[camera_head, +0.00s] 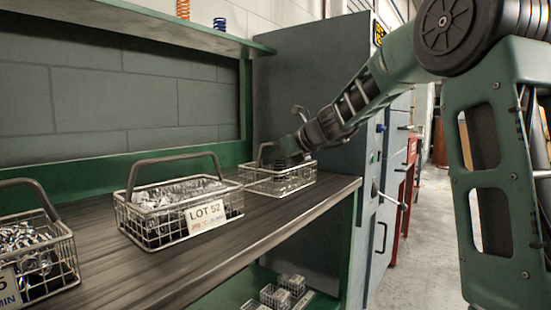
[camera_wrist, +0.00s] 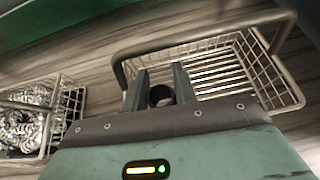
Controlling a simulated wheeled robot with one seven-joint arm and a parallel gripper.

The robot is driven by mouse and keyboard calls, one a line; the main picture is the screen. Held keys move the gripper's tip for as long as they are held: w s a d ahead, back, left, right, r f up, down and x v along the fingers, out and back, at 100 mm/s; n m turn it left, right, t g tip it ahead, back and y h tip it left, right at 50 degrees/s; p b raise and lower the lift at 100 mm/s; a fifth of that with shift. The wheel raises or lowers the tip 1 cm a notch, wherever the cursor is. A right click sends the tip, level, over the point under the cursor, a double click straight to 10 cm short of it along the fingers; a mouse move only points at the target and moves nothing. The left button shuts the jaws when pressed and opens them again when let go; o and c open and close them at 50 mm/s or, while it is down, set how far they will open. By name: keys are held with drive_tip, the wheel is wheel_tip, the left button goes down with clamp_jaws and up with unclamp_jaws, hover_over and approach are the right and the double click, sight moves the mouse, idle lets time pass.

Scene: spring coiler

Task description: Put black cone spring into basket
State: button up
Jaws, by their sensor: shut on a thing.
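The black cone spring (camera_wrist: 161,96) shows in the wrist view as a dark ring between my two fingers. My gripper (camera_wrist: 160,86) is shut on it. The wire basket (camera_wrist: 283,92) lies beneath and beyond the fingers, with its slatted floor showing bare. In the head view the same basket (camera_head: 277,188) stands at the right end of the shelf. My gripper (camera_head: 287,158) reaches down at this basket from the right. The spring is hard to make out there, and its height above the basket floor cannot be told.
A basket labelled LOT 52 (camera_head: 160,236), full of shiny metal parts, stands left of it. Another filled basket (camera_head: 62,262) is at the far left. A grey cabinet (camera_head: 275,85) stands close behind the shelf's right end. The wooden shelf (camera_head: 105,262) is bare between baskets.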

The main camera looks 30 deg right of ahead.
drive_tip(key=shift+f, duration=0.25)
drive_tip(key=o, duration=0.7)
drive_tip(key=shift+o, duration=0.2)
drive_tip(key=shift+r, duration=0.1)
drive_tip(key=shift+r, duration=0.25)
drive_tip(key=shift+r+p, duration=0.6)
drive_tip(key=shift+p, duration=0.05)
drive_tip(key=p+v, duration=0.2)
drive_tip(key=v, duration=0.9)
drive_tip(key=shift+s, duration=0.45)
drive_tip(key=shift+d+f, duration=0.15)
